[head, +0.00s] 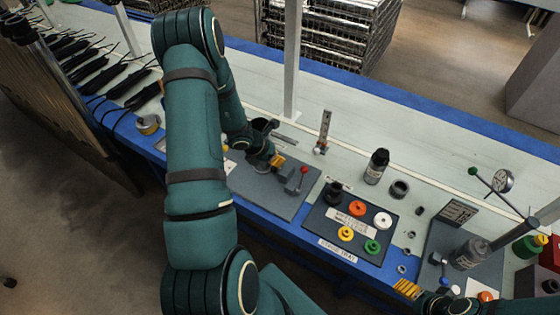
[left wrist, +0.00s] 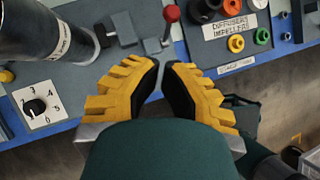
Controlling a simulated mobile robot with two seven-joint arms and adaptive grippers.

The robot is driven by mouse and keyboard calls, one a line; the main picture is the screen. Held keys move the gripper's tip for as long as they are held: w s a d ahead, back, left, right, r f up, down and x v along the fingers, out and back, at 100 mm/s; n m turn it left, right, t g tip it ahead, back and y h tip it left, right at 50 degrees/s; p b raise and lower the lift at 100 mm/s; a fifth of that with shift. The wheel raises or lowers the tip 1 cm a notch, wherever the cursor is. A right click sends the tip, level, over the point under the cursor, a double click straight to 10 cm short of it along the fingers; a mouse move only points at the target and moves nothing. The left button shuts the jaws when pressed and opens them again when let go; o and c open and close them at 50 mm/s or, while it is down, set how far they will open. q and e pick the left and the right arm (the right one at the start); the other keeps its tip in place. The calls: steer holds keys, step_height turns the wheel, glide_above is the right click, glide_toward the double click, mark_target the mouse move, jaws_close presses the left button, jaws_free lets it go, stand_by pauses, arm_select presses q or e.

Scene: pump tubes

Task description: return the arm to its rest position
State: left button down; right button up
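My left arm crosses the left middle of the head view. Its gripper (head: 276,161) is over the grey fixture plate (head: 290,203), near a red-knobbed lever (head: 304,171). In the left wrist view the yellow ribbed fingers of this gripper (left wrist: 163,68) have a narrow gap at the tips, with nothing between them. The lever's red knob (left wrist: 171,13) is just beyond the tips. A dark cylinder with a label (left wrist: 50,35) lies left of them, apart. My right gripper (head: 408,288) is partly in view at the lower right of the head view; its finger gap cannot be made out.
A dark tray (head: 322,226) holds coloured rings. A black-capped bottle (head: 377,166) and a dark ring (head: 399,189) stand behind it. A white post (head: 292,60) rises from the bench. A dial gauge (head: 502,181) and a grey cylinder (head: 468,253) are at the right. The rear bench top is mostly clear.

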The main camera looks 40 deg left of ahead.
stand_by(0.6)
arm_select(q)
steer(key=s+d+f+m+g+b, duration=0.1)
steer(key=s+d+f+m+b, duration=0.1)
steer(key=d+m, duration=0.8)
steer(key=s+d+f+m+g+h+b, duration=0.1)
steer(key=s+d+f+m+g, duration=0.1)
steer(key=d+m, duration=0.9)
steer(key=s+d+f+m+g+b, duration=0.1)
steer(key=s+d+f+m, duration=0.3)
steer(key=d+m, duration=0.7)
steer(key=shift+s+d+h+b, duration=0.3)
steer(key=shift+s+d+b, duration=0.2)
steer(key=shift+d+b, duration=0.35)
